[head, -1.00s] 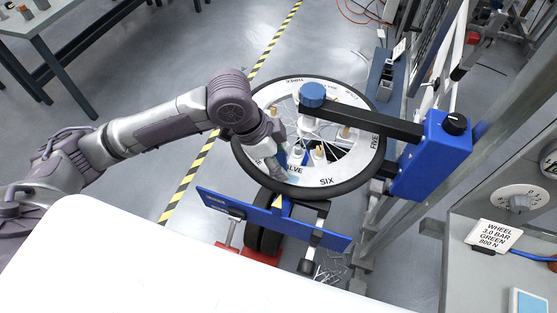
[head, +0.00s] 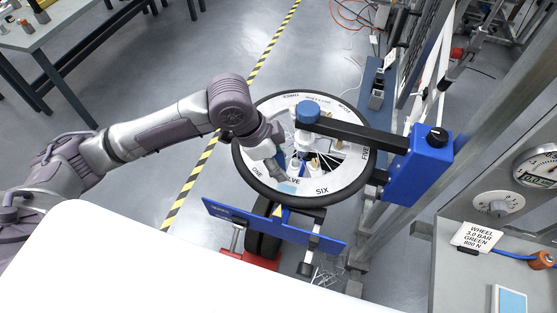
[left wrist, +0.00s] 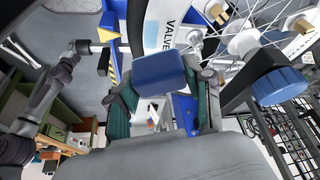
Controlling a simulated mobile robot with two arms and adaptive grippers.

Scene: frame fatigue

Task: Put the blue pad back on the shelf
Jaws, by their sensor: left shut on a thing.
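The blue pad (left wrist: 158,73) is a rounded block between the fingertips of my left gripper (left wrist: 165,97) in the left wrist view. My left gripper (head: 282,172) is shut on it. My right gripper is not visible. Which surface is the shelf is not clear; a grey bench (head: 456,262) stands at the right.
The spoked wheel (head: 345,178) sits in a blue stand (head: 415,165) with a black arm and blue knob (head: 307,112) above it. A blue plate (head: 235,217) lies in front. A white surface (head: 150,270) fills the lower left. The bench bears a label card (head: 477,237) and a light-blue panel (head: 510,299).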

